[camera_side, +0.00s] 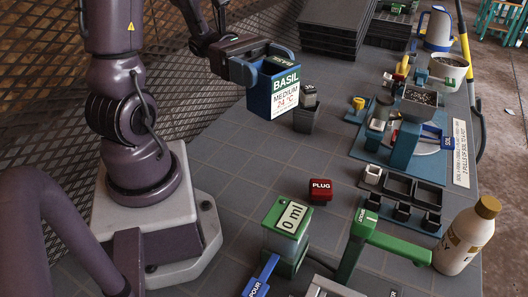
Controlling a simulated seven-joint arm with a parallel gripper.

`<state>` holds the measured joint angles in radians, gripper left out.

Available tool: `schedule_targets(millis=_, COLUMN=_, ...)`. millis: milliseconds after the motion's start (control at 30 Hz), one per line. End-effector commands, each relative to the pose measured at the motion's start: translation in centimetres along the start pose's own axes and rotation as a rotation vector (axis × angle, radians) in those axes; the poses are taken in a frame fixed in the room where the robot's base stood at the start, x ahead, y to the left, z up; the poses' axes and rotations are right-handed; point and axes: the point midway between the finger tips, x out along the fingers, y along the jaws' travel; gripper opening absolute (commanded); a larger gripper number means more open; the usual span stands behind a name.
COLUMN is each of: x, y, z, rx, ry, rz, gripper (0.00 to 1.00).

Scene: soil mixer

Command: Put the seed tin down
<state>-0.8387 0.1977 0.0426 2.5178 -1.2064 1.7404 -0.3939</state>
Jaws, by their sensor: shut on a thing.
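The seed tin (276,88) is a blue box with a green and white label reading BASIL, MEDIUM, 24 °C. My gripper (252,66) comes from the upper left and is shut on it. The tin looks held up near the upper middle of the side view, over the grey table (235,150). I cannot tell how high its underside is above the table. The tin's far side is hidden.
A red PLUG block (320,191) and a green device reading 0 ml (288,228) are nearer the front. The soil station (405,153) and black trays (425,192) fill the right. Stacked black trays (335,28) stand behind. The table's left-middle is clear.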

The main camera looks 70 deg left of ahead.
Motion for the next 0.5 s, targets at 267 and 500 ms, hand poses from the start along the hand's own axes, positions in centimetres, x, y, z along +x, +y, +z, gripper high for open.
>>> schedule_targets(millis=267, x=-0.5, y=-5.4, z=-3.5, rx=-0.006, ry=-0.004, rz=-0.49, gripper=0.52)
schedule_targets(millis=500, x=-4.7, y=-9.3, z=-6.0, rx=-0.004, ry=-0.003, rz=-1.098, gripper=0.52)
